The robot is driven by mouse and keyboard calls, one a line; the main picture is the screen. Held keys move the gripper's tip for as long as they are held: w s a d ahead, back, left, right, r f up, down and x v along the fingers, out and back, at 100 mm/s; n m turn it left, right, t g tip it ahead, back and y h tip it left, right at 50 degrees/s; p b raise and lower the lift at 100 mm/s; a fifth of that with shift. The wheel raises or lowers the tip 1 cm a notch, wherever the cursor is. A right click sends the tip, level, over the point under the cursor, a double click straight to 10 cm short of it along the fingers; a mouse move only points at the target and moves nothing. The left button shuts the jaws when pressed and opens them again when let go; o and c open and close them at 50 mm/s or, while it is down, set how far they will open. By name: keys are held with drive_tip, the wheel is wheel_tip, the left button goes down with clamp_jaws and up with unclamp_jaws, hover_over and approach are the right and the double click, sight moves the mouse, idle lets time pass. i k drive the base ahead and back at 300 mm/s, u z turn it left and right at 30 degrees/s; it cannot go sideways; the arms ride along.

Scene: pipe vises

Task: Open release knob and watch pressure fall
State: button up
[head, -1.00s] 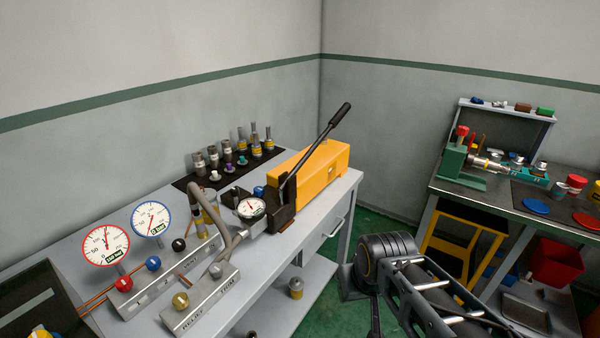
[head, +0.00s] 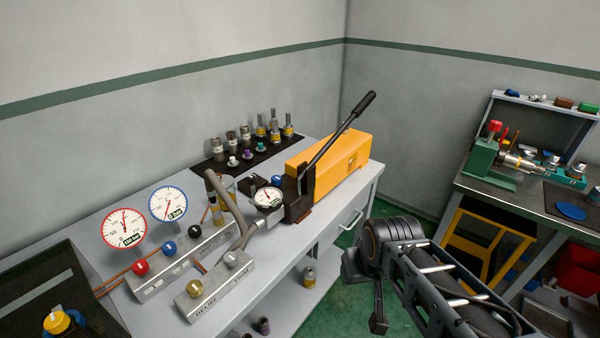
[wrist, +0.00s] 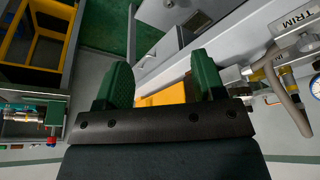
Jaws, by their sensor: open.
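A yellow-orange hand pump (head: 332,163) with a raised black lever (head: 340,130) stands on the grey bench. A small round gauge (head: 267,198) is at its front, and a blue knob (head: 278,181) shows beside it, partly hidden. Two larger dial gauges, one red-rimmed (head: 124,228) and one blue-rimmed (head: 168,204), stand at the left; their exact readings are too small to tell. My gripper (wrist: 160,78) shows green fingers, open and empty, in the wrist view. Part of the pump shows behind and between them, apart from the fingers.
Several fittings (head: 262,135) stand on a dark mat behind. A second bench with a green vise (head: 490,160) is at right.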

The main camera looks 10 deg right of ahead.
sight(276, 179)
drive_tip(key=z, duration=1.05)
drive_tip(key=i, duration=1.3)
drive_tip(key=u, duration=1.65)
